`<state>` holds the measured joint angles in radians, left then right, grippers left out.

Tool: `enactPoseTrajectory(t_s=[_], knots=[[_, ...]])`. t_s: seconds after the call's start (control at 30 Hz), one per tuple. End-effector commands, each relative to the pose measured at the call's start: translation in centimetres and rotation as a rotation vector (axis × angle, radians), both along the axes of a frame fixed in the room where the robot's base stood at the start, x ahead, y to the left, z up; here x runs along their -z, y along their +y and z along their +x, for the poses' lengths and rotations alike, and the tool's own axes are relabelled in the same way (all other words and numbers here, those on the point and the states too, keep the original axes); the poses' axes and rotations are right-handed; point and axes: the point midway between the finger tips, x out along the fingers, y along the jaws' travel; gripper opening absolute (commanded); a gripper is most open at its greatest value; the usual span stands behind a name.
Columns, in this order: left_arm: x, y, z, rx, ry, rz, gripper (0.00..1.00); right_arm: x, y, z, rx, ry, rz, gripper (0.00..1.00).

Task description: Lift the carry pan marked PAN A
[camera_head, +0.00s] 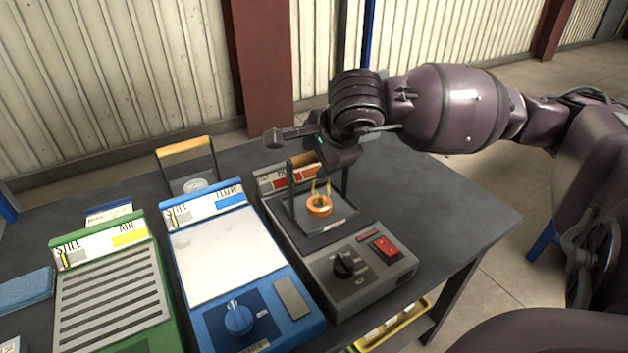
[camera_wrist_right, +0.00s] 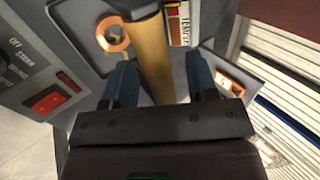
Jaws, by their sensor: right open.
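A carry pan with a wooden bar handle (camera_head: 303,159) and dark uprights stands on the grey unit (camera_head: 340,265); a glowing orange ring (camera_head: 319,205) sits on its plate. My right gripper (camera_head: 327,163) is at this handle, reaching in from the right. In the right wrist view, the handle (camera_wrist_right: 148,60) runs between my two open fingers (camera_wrist_right: 161,78), and the ring (camera_wrist_right: 113,33) shows beyond. A second pan with a wooden handle (camera_head: 184,146) stands behind the blue unit. I cannot read a PAN A mark on either pan. My left gripper is not in view.
The blue unit (camera_head: 238,268) with a pale top and the green slatted unit (camera_head: 112,295) stand left of the grey unit. A red switch (camera_head: 385,247) and a black knob (camera_head: 343,265) are on the grey unit's front. The dark table (camera_head: 450,218) is clear at right.

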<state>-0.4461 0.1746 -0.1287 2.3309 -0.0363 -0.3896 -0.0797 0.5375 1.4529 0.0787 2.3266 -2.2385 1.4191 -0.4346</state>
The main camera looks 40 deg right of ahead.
Motion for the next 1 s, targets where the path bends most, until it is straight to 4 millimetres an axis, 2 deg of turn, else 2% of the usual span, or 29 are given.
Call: enactPoseTrajectory(t_s=[0.23,0.57,1.0], knots=[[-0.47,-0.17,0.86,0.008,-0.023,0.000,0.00,-0.09,-0.02,0.13,-0.001,-0.005,-0.001,0.51],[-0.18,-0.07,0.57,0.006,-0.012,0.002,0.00,-0.06,-0.03,0.12,-0.001,-0.004,-0.001,0.01],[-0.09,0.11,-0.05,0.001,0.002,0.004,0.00,-0.41,-0.04,0.16,-0.001,-0.007,-0.001,0.00]])
